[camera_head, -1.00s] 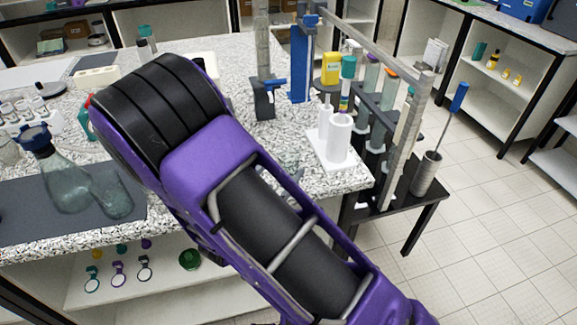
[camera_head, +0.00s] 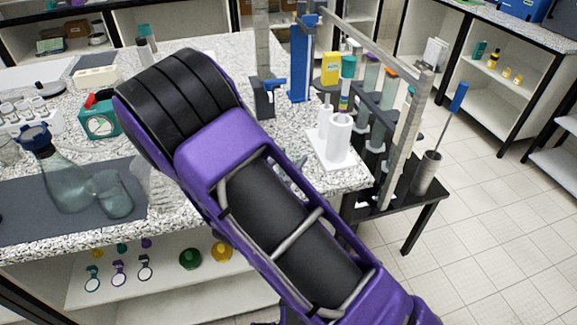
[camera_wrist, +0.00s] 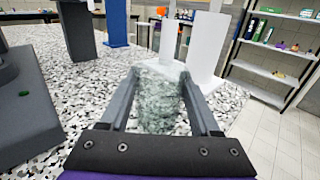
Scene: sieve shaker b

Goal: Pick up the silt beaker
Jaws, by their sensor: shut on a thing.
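In the wrist view a clear glass beaker (camera_wrist: 158,108), which I take to be the silt beaker, stands between the two grey fingers of my gripper (camera_wrist: 160,78). The fingers are shut on its sides. The speckled counter shows through the glass, and I cannot tell whether it touches the counter. No label is readable. In the head view my purple and black arm hides the gripper and most of what it holds.
A white stand with cylinders (camera_head: 337,140) and a rack of tubes (camera_head: 385,100) are at the counter's right end. A flask (camera_head: 60,175) lies left on a dark mat (camera_head: 25,205).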

